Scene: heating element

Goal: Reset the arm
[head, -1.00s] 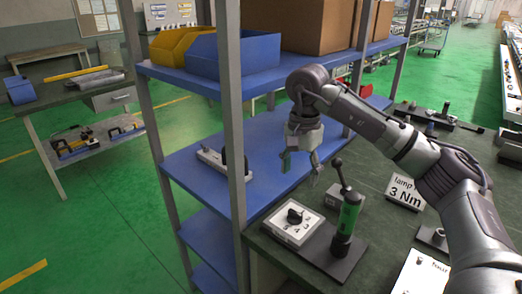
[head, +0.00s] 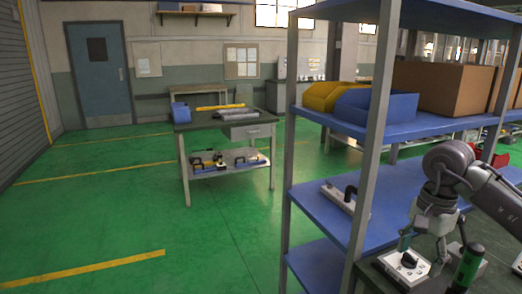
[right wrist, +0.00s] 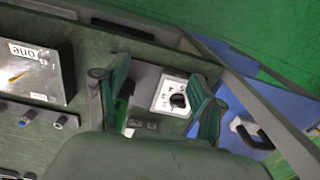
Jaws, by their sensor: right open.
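My right gripper (head: 424,247) hangs over the dark green workbench at the lower right of the head view, with its arm coming in from the right. In the right wrist view its two green-padded fingers (right wrist: 158,108) are spread apart and nothing is between them in its grasp. A white box with a black dial (head: 404,268) lies below and beside the fingers; it also shows between them in the right wrist view (right wrist: 173,96). A green-bodied tool (head: 467,267) stands just right of the gripper. My left gripper is not in view.
A blue shelf rack (head: 376,150) with grey posts stands left of the bench, holding yellow and blue bins (head: 376,106), cardboard boxes (head: 443,90) and a white device with a black handle (head: 340,196). A table (head: 226,132) stands farther back. Green floor at left is open.

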